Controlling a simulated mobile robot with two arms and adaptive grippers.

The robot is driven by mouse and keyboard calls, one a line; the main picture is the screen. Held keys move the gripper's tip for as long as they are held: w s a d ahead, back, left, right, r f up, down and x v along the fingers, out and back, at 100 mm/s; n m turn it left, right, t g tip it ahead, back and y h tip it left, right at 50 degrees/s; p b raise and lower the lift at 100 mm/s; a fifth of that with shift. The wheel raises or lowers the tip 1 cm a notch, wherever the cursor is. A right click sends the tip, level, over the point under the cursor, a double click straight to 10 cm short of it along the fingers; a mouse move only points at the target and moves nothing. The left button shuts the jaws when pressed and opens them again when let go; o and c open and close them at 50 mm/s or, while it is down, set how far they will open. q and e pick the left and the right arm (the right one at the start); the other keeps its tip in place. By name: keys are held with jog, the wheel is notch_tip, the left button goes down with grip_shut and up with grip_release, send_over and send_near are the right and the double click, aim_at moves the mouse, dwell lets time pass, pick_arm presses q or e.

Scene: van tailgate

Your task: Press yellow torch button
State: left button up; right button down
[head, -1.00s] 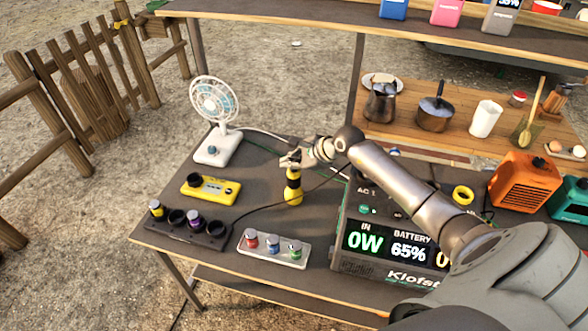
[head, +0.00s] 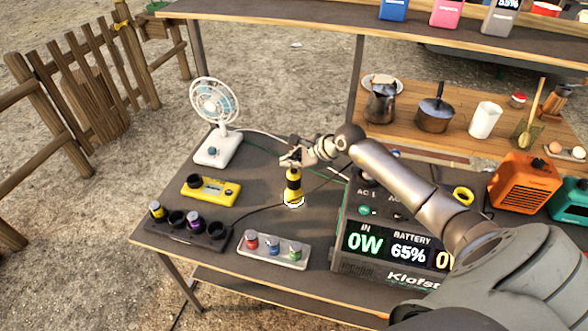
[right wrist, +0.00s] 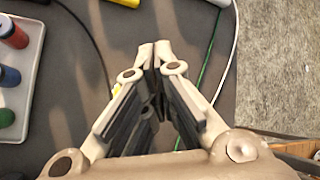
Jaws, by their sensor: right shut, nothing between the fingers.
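The yellow torch (head: 294,186) with a black band stands upright on the dark table. A bright white rim shows around its foot. My right gripper (head: 291,160) is shut and empty, right at the torch's top end. I cannot tell whether the fingertips touch it, and they hide the button. In the right wrist view the closed fingers (right wrist: 155,48) cover nearly all of the torch; only a sliver of yellow shows beside them. My left gripper is not in view.
A yellow device (head: 211,190), a black holder (head: 186,231) and a white tray (head: 274,250) with small coloured cylinders lie left and in front. A fan (head: 214,120) stands behind left. A power station (head: 395,245) is close on the right. Cables cross the table.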

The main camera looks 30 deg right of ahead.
aim_at(292, 173)
notch_tip(292, 173, up, 6)
jog(key=p, duration=0.3)
dwell(0.5)
dwell(0.3)
